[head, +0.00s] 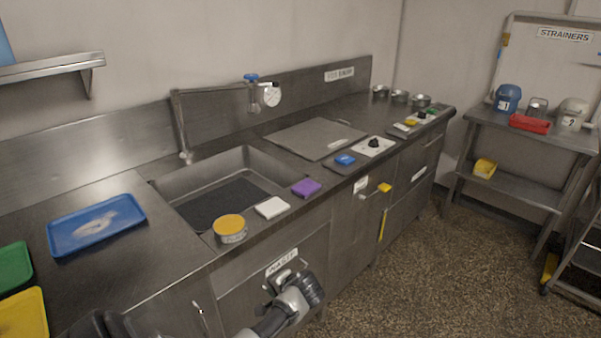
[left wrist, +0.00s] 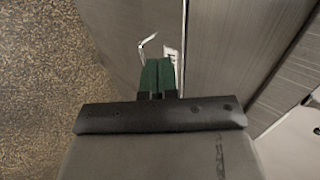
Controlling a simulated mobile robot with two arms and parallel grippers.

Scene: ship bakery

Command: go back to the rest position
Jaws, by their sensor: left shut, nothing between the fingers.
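My left gripper (head: 283,284) is in front of the counter's lower front, just below the label reading WASTE (head: 282,262). In the left wrist view its two green fingers (left wrist: 159,72) are together, with nothing between them. A thin metal handle (left wrist: 147,44) and a white label (left wrist: 170,58) show just beyond the fingertips; I cannot tell whether they touch. My right gripper is in neither view.
The steel counter (head: 170,268) holds a sink (head: 245,160), a blue tray (head: 68,236), a round orange-topped tin (head: 229,227), a white block (head: 272,207) and a purple block (head: 306,188). A side table (head: 548,136) stands at right. The speckled floor (head: 440,270) between is clear.

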